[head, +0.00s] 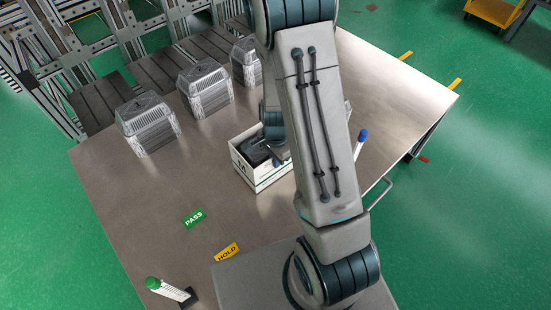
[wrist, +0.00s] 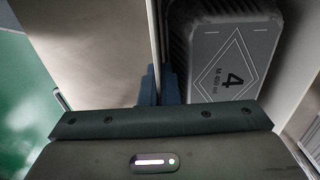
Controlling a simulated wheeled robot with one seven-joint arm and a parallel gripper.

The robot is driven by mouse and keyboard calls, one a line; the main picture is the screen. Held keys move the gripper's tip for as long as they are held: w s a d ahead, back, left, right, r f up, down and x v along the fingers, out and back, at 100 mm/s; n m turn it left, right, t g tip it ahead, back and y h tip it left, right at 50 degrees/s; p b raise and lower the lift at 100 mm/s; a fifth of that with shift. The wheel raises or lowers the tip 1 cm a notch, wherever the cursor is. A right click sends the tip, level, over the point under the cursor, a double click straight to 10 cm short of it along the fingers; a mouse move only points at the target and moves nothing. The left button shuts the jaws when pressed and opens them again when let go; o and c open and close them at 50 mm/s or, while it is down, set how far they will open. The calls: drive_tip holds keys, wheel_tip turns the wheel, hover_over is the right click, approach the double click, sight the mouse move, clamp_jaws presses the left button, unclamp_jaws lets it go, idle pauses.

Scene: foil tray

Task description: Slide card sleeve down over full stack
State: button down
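A white card sleeve (head: 262,179) with a dark band low on its side stands open-topped near the middle of the metal table. Its thin wall (wrist: 156,30) shows edge-on in the wrist view. My gripper (wrist: 158,85) has its two blue fingers on either side of that wall, pinching it. A grey lid marked "4" (wrist: 235,55) lies inside the sleeve, right of the fingers, below the wall's top edge. In the head view my arm hides part of the sleeve and most of my gripper (head: 274,150). How far down the sleeve sits around the stack cannot be told.
Three lidded tray stacks (head: 148,128) (head: 206,90) (head: 246,62) stand in a row at the table's back left. PASS (head: 194,218) and HOLD (head: 228,251) labels lie in front. The left middle is clear.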

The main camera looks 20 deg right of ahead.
drive_tip(key=shift+f, duration=0.25)
drive_tip(key=c, duration=1.6)
unclamp_jaws()
drive_tip(key=shift+r, duration=0.1)
wheel_tip(320, 180, up, 12)
drive_tip(key=shift+r+p, duration=0.25)
drive_tip(key=shift+p, duration=0.9)
drive_tip(key=shift+r, duration=0.65)
